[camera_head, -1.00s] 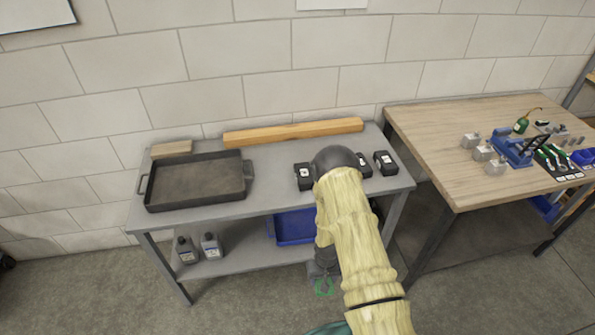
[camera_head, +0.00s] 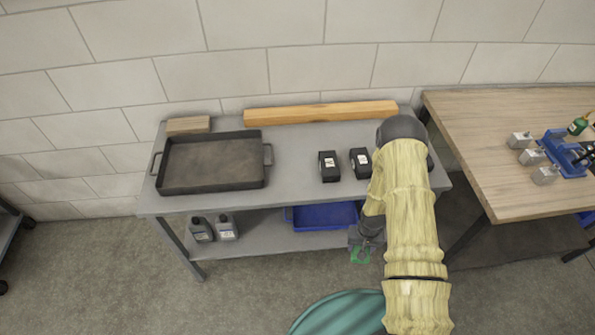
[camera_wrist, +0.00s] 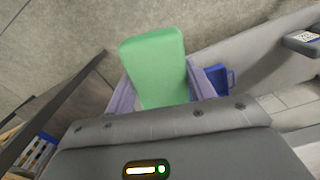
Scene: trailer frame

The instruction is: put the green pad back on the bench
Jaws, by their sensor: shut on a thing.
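The green pad (camera_wrist: 155,65) is a flat rounded block held between the two fingers of my gripper (camera_wrist: 160,88) in the wrist view. My sleeved arm hides part of the bench there. The grey metal bench (camera_head: 300,190) stands against the wall, with a black tray, black boxes and a wooden beam on its top. A wooden bench (camera_head: 480,150) stands to its right.
The black tray (camera_head: 212,188) fills the grey bench's left part. Several black boxes (camera_head: 330,167) sit right of it, before the beam (camera_head: 320,112). A blue fixture (camera_head: 562,150) stands on the wooden bench.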

